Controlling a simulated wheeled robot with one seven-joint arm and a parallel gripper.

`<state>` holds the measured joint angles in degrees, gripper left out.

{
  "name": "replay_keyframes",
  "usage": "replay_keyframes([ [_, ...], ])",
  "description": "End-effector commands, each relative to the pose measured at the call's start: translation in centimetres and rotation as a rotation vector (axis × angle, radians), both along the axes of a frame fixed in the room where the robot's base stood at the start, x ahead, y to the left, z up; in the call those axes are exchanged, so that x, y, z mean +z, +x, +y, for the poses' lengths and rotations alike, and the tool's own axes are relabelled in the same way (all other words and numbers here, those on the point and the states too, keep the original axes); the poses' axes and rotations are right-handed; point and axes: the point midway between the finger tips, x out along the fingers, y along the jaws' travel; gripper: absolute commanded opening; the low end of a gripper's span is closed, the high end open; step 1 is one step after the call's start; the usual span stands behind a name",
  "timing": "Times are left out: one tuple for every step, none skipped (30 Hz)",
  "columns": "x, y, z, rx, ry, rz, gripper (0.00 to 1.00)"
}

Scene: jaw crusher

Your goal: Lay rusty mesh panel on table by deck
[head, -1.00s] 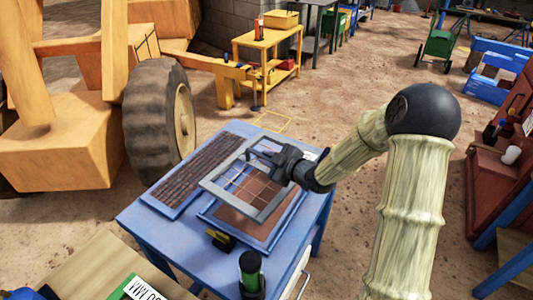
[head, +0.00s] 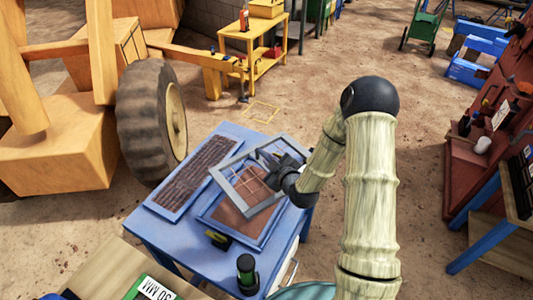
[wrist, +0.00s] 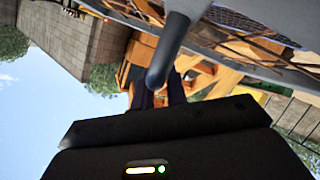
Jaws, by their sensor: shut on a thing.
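My gripper (head: 270,162) is shut on the edge of a grey-framed mesh panel (head: 228,186) with thin, wide-spaced wires. It holds this panel over the right part of the blue table (head: 165,238); the gap below is hard to judge. Under it lies a blue-framed panel with a reddish-brown face (head: 231,216), partly covered. A second blue-framed panel with a dark brown face (head: 196,174) lies to the left on the table. In the wrist view the grey frame (wrist: 225,40) and brown wires fill the top; the grip point is unclear.
A yellow-and-black object (head: 218,238) and a dark green cylinder (head: 246,270) stand at the table's near edge. A large tyre (head: 150,120) is close to the left. A yellow cart (head: 240,60) stands behind. A red bench (head: 490,130) is at the right.

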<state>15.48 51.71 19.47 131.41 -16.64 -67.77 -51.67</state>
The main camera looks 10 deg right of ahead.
Motion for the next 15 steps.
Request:
replay_keyframes([
  [1.0, -0.1, -0.2, -0.018, 0.002, -0.002, 0.00],
  [1.1, -0.3, -0.4, -0.029, 0.002, -0.002, 0.00],
  [1.2, -0.4, -0.7, -0.044, 0.001, -0.003, 0.00],
  [1.2, -0.6, -0.9, -0.056, 0.001, -0.002, 0.00],
  [1.3, -0.7, -1.1, -0.068, 0.001, -0.002, 0.00],
  [1.4, -0.9, -1.4, -0.083, 0.001, -0.001, 0.00],
  [1.5, -1.1, -1.6, -0.094, 0.001, -0.001, 0.00],
  [1.6, -1.2, -1.8, -0.106, 0.002, -0.001, 0.00],
  [1.7, -1.4, -2.1, -0.121, 0.001, -0.001, 0.00],
  [1.8, -1.6, -2.3, -0.132, 0.001, -0.003, 0.00],
  [1.9, -1.8, -2.5, -0.143, 0.001, -0.003, 0.00],
  [2.0, -2.0, -2.8, -0.158, 0.000, -0.002, 0.00],
  [2.1, -2.2, -3.0, -0.169, 0.000, -0.002, 0.00],
  [2.1, -2.4, -3.2, -0.180, 0.001, -0.003, 0.00],
  [2.3, -2.7, -3.5, -0.194, 0.001, -0.001, 0.00],
])
